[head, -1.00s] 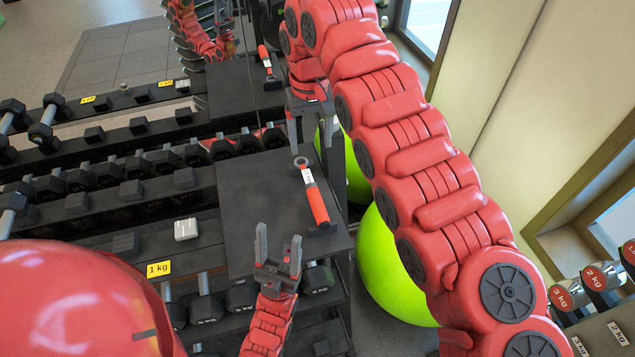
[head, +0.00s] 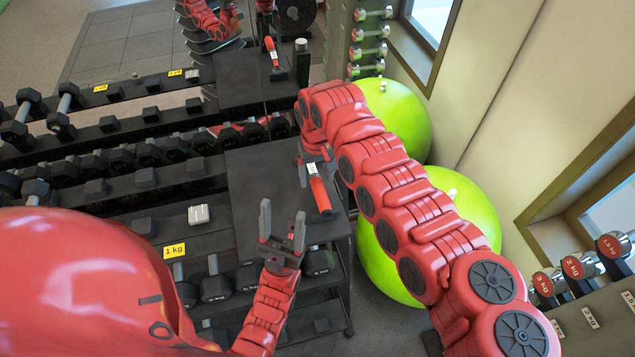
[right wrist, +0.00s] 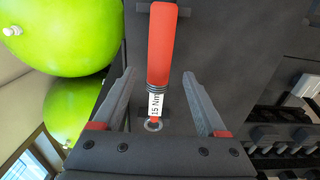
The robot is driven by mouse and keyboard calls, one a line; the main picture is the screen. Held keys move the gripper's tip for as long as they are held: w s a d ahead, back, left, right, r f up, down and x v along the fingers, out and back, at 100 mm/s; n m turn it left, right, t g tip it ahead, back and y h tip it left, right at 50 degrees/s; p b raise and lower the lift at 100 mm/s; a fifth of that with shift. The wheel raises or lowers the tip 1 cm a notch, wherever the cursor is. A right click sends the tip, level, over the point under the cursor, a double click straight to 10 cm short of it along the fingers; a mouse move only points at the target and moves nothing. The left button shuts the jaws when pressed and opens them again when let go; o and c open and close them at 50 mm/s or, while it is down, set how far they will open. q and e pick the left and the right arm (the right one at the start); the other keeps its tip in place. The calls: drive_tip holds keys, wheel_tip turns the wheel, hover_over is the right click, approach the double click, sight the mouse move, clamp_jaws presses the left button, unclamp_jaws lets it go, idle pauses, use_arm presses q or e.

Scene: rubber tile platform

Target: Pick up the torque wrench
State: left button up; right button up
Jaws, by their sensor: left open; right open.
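The torque wrench (head: 319,193) lies on the black platform (head: 250,178), its red handle towards me; the right arm hides its far end in the head view. My right gripper (head: 308,178), partly hidden by its own arm, is over the wrench's far part. In the right wrist view, my open right gripper (right wrist: 158,76) has one finger on each side of the wrench (right wrist: 160,50), with gaps to both. The white "15 Nm" label and ring end show there. My left gripper (head: 283,211) is open and empty, near the platform's near edge, left of the handle.
Racks of dumbbells (head: 120,158) stand left of the platform. Large green balls (head: 465,208) lie right of it, beneath and beside my right arm. A mirror behind the platform reflects the scene. More dumbbells (head: 580,265) stand at lower right.

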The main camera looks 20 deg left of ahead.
drive_tip(key=shift+f, duration=1.4)
clamp_jaws()
drive_tip(key=shift+d, duration=0.1)
